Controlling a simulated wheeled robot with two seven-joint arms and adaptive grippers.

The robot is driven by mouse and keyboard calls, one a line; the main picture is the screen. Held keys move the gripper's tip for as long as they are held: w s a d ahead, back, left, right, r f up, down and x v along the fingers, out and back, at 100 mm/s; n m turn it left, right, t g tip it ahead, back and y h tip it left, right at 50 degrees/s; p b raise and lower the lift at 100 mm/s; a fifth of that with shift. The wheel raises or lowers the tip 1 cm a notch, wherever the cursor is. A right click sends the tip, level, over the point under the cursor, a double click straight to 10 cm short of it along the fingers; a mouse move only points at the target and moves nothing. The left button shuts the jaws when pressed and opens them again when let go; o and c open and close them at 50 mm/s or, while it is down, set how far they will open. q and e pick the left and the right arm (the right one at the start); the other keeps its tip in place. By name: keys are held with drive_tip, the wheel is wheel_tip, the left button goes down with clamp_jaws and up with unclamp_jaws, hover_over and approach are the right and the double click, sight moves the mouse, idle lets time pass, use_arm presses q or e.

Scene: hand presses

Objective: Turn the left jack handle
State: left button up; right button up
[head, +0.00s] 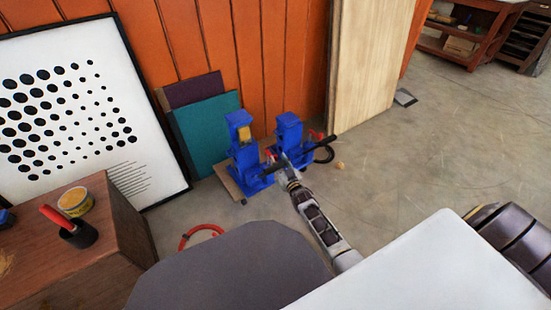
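Two blue jacks stand side by side on the floor in front of the orange wall. The left jack (242,150) has a yellow patch on its upper part and a red part low on its right side. The right jack (289,138) stands just beside it. My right gripper (284,163) reaches in from the lower right and is at the lower right of the left jack, in front of the right one. Dark bars (325,143) show on both sides of the gripper; I cannot tell which jack each belongs to, or whether the fingers touch one. My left gripper is out of view.
A wooden block (125,215) with a yellow tin (77,202) and a red-handled tool stands at the left. A framed dot print (120,70) and teal board (208,130) lean on the wall. A red ring (186,238) lies on the floor.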

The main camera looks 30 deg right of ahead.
sight(276, 157)
drive_tip(key=shift+w+d+b, duration=0.15)
drive_tip(key=shift+w+b, duration=0.8)
drive_tip(key=shift+w, duration=1.25)
clamp_jaws()
